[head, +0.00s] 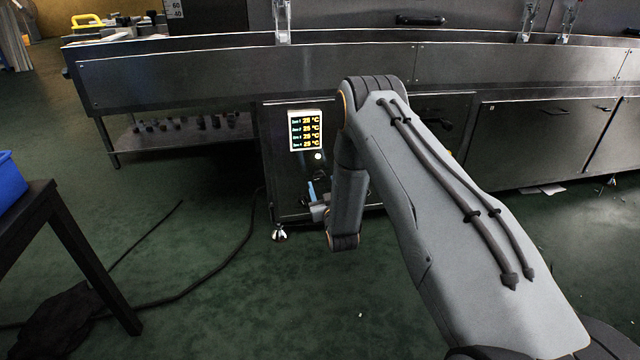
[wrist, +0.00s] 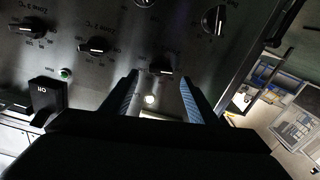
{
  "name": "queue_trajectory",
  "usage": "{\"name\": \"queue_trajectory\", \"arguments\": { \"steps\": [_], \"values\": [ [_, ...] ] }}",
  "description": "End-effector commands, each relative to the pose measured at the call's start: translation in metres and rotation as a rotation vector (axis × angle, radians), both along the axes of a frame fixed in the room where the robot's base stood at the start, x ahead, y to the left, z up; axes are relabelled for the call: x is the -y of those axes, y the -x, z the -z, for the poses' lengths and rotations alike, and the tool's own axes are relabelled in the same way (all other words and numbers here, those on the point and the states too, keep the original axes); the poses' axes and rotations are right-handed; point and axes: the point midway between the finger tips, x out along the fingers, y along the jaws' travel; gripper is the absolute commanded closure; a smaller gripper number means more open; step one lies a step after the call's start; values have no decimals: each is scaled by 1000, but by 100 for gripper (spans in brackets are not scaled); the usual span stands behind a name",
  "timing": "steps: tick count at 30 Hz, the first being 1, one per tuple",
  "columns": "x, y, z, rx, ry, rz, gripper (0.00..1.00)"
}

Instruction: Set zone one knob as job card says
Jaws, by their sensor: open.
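In the wrist view, a dark steel panel (wrist: 125,62) shows upside down with several black knobs, each with a white pointer line. One knob (wrist: 161,66) lies just beyond and between my open gripper fingertips (wrist: 159,77), and I see no contact. Other knobs are at the upper right (wrist: 215,19), left of centre (wrist: 97,45) and far upper left (wrist: 28,25). In the head view, my gripper (head: 313,195) is at the cabinet front, partly hidden by my arm. I cannot identify a job card.
A lit display (head: 305,131) on the cabinet lists several zones, each reading about 25 °C. A black switch (wrist: 47,97) marked off and a small green lamp (wrist: 65,73) sit on the panel's left. A black table (head: 30,222) with a blue bin (head: 8,180) stands at left; a cable (head: 205,278) crosses the floor.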

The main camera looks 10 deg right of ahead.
Motion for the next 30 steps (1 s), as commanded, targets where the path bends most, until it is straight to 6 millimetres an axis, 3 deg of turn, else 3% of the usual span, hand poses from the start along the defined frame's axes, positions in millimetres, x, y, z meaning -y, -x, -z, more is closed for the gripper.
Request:
{"name": "queue_trajectory", "arguments": {
  "steps": [3, 9, 19, 20, 27, 30],
  "values": [
    [0, -19, 2, 1, 0, 0, 46],
    [0, -39, 1, 1, 0, 0, 46],
    [0, -43, 0, -1, -1, 0, 46],
    [0, -43, 0, -1, -1, 0, 48],
    [0, -43, 0, -1, 0, 0, 87],
    [0, -43, 0, -2, -2, 0, 87]
  ]
}}
